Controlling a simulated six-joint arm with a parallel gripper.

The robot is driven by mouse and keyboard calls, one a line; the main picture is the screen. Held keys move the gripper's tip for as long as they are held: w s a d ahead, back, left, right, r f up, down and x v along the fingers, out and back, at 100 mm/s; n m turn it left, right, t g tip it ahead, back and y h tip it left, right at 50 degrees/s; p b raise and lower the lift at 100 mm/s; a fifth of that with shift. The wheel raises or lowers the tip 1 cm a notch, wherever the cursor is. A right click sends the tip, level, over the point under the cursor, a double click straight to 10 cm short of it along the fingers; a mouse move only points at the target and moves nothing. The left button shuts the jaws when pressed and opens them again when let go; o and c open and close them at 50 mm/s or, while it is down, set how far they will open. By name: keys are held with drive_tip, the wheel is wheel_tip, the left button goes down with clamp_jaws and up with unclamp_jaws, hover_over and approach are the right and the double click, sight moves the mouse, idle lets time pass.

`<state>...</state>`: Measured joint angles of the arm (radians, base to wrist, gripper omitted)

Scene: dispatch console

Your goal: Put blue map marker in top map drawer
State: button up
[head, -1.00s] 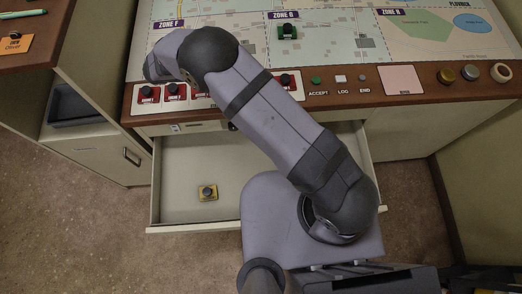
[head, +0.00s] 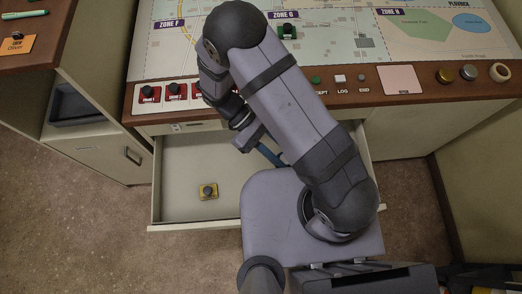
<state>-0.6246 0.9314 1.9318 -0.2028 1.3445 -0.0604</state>
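The top map drawer (head: 180,208) stands pulled out below the console. My gripper (head: 257,144) points down over the drawer's interior, right of the yellow block and partly hidden by my arm. A narrow blue piece (head: 270,155) shows just beyond the gripper's end. I cannot tell whether it is the blue map marker, or whether it is held. The gripper's fingers are too small and covered to read.
A cabinet with a black tray (head: 77,104) stands left. The drawer's left part has free room.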

drive_tip(key=s+a+f+m+g+y+b, duration=0.35)
drive_tip(key=a+f+m+y+b, duration=0.45)
drive_tip(key=m+y, duration=0.5)
drive_tip(key=w+a+f+m+t+y+b, duration=0.3)
drive_tip(key=w+f+m+t+y+b, duration=0.4)
drive_tip(key=f+m+t, duration=0.3)
drive_tip(key=shift+w+a+m+t+y, duration=0.25)
drive_tip(key=shift+m+t+y, duration=0.55)
drive_tip(key=shift+m, duration=1.6)
drive_tip(key=shift+s, duration=0.1)
drive_tip(key=shift+a+f, duration=0.1)
drive_tip(key=shift+f, duration=2.75)
drive_tip(key=shift+f, duration=0.1)
drive_tip(key=shift+f+b, duration=0.3)
drive_tip(key=shift+f, duration=1.7)
